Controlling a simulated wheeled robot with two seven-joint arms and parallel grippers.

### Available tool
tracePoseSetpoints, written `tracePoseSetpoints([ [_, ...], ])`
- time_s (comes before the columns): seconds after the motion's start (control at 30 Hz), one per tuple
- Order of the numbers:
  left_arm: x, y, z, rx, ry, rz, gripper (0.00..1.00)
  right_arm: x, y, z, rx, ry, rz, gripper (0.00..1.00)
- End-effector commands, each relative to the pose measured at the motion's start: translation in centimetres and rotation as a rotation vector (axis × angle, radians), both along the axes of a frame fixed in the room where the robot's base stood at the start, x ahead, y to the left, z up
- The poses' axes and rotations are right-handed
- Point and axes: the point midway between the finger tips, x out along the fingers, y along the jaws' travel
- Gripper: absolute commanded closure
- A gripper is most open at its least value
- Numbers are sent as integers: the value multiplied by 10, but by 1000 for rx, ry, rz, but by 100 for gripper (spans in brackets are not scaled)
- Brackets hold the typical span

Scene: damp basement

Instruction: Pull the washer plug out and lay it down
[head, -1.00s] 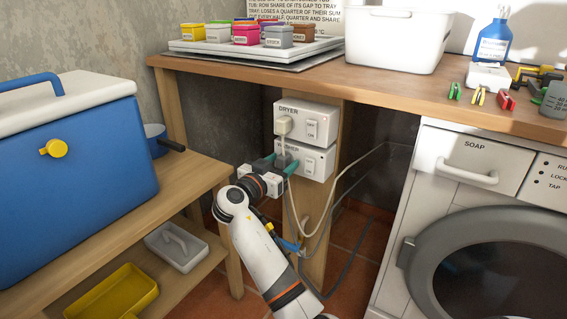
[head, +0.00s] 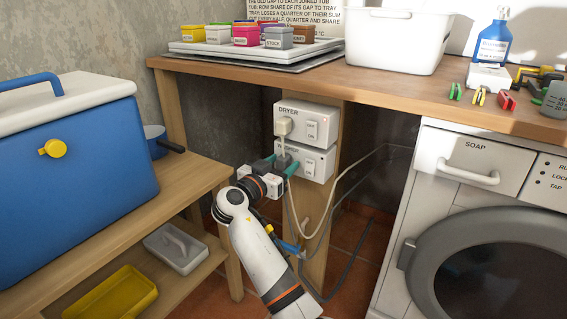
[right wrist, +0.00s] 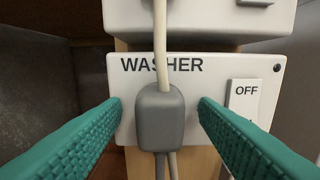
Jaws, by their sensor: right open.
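The grey washer plug (right wrist: 160,118) sits in the white WASHER socket box (right wrist: 125,70), its front facing my right wrist camera. In the head view the plug (head: 283,158) is partly hidden by my right gripper. My right gripper (head: 277,166) is open. In the right wrist view its teal fingers stand on either side of the plug, with a visible gap on each side. A pale cord (right wrist: 160,45) hangs down from above to the plug; cords continue below it. My left gripper is not in view.
The DRYER box (head: 302,112) with its cream plug (head: 284,126) is just above. A switch (right wrist: 243,100) marked OFF is right of the washer plug. A wooden shelf (head: 195,178) stands left, the washer (head: 440,215) right. The worktop (head: 400,90) overhangs the sockets.

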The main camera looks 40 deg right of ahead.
Motion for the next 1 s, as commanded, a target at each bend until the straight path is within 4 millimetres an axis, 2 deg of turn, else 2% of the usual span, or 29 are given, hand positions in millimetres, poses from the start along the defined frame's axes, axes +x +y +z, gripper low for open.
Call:
tracePoseSetpoints([
  [0.8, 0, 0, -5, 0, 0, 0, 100, 0, 0, 0, 0, 0, 0, 45],
  [1.0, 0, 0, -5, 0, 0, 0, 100, 0, 0, 0, 0, 0, 0, 78],
])
